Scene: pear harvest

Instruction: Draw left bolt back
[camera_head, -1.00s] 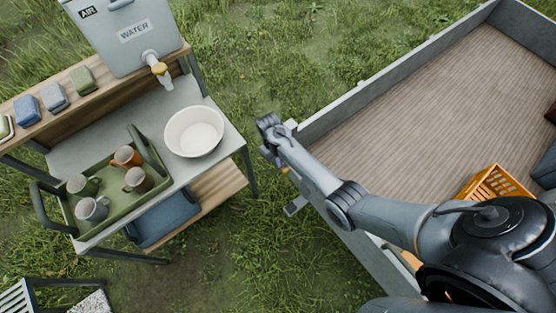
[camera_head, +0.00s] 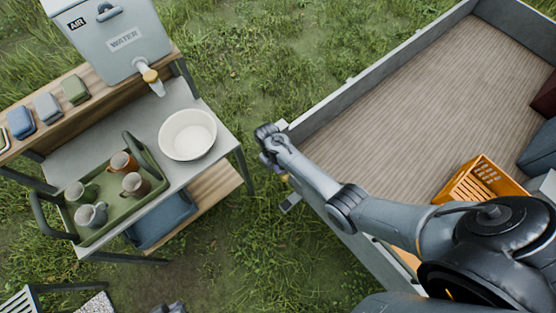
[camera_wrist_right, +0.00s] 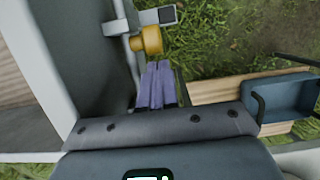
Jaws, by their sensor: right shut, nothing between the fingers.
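The left bolt has an orange-yellow knob (camera_wrist_right: 151,41) on a pale metal rod (camera_wrist_right: 131,50) along the trailer's end panel, seen in the right wrist view. My right gripper (camera_wrist_right: 159,68) is shut and empty, with its purple-grey fingertips right beside the knob. I cannot tell whether they touch it. In the head view the right gripper (camera_head: 273,161) hangs at the trailer's near left corner, its fingers largely hidden by the wrist. A bit of the knob (camera_head: 285,178) shows beside it. My left gripper is not in view.
The trailer bed (camera_head: 425,115) holds an orange crate (camera_head: 484,180) at right. A table (camera_head: 219,128) at left carries a white basin (camera_head: 188,153), a green tray (camera_head: 152,205) of mugs and a water container (camera_head: 105,40). Grass lies between table and trailer.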

